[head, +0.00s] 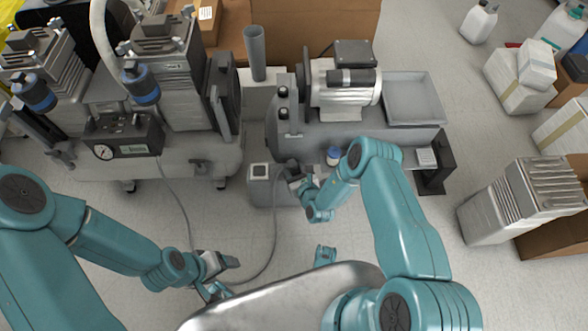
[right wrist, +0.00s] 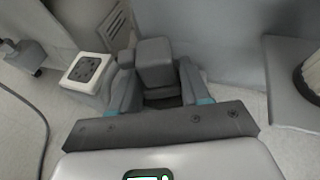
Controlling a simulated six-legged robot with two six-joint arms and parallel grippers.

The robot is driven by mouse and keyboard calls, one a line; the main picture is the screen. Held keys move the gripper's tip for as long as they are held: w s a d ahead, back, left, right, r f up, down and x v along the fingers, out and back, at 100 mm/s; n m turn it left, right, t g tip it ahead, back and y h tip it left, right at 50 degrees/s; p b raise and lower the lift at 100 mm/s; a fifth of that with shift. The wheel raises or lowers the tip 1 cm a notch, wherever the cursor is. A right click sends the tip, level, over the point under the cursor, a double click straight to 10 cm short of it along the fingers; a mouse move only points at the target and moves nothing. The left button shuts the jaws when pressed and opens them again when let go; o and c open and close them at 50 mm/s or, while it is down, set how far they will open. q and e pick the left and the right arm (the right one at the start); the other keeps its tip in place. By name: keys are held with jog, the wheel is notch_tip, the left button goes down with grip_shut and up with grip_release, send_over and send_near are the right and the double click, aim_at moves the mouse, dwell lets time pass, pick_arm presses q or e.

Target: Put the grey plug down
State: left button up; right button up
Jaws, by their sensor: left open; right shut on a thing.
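The grey plug (right wrist: 155,62) sits between the two fingers of my right gripper (right wrist: 156,82) in the right wrist view. In the head view my right gripper (head: 296,180) is shut on it, just right of a white-framed socket (head: 259,171). The socket also shows in the right wrist view (right wrist: 89,69), left of the plug and apart from it. A thin grey cable (head: 275,235) loops over the floor and up towards the plug. My left gripper (head: 226,268) is open and low over the floor at lower left, near the cable loop. Its fingertips are partly hidden.
A compressor with a gauge box (head: 123,135) stands at upper left on casters. A motor unit (head: 343,88) and a grey tray (head: 412,98) stand behind my right arm. A ribbed metal block (head: 525,198) and cartons are at right. Floor between the arms is mostly clear.

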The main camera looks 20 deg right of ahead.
jog(key=shift+f, duration=0.2)
jog(key=o, duration=1.1)
jog(key=shift+o, duration=0.5)
jog(key=shift+s+a, duration=0.1)
jog(key=shift+a, duration=0.05)
jog(key=shift+f, duration=0.1)
